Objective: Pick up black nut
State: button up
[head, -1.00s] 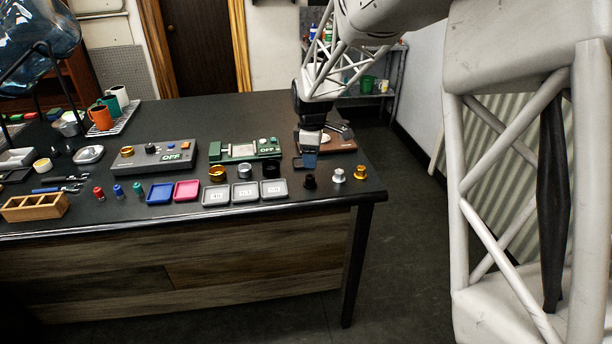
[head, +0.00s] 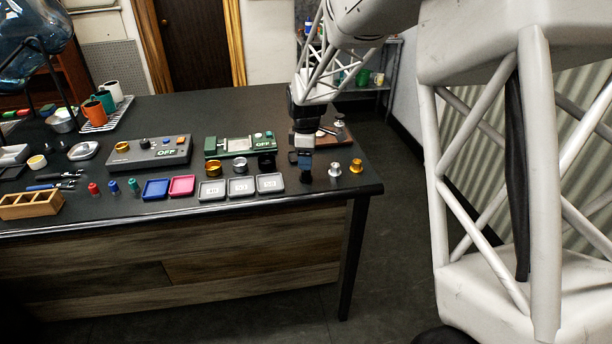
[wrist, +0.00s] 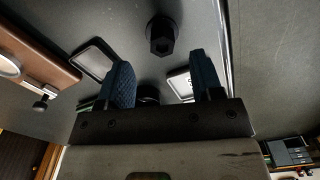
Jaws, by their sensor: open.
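The black nut (head: 306,176) stands on the dark table near its front right corner, left of a silver nut (head: 334,171) and a gold nut (head: 356,166). My gripper (head: 304,164) is right above and just behind it in the head view, partly covering it. In the wrist view the black nut (wrist: 161,36) shows beyond the two blue fingertips, roughly centred across the gap. My gripper (wrist: 163,72) is open there, with nothing between the tips. I cannot tell the exact height of the fingers over the nut.
Three grey trays (head: 241,197) lie left of the black nut. Behind them are gold, silver and black rings and a green device (head: 240,145). A brown board (head: 332,135) lies behind my gripper. The table's front edge (head: 250,202) is close.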

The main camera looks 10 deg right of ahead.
jog(key=shift+s+f, duration=0.1)
jog(key=shift+f, duration=2.5)
jog(key=c, duration=1)
jog(key=shift+r, duration=0.15)
jog(key=shift+r, duration=1.5)
jog(key=shift+c, duration=0.2)
jog(key=shift+s+r, duration=0.2)
jog(key=shift+s, duration=0.05)
jog(key=s+r, duration=0.1)
jog(key=s, duration=1.4)
jog(key=shift+s+d+r, duration=0.2)
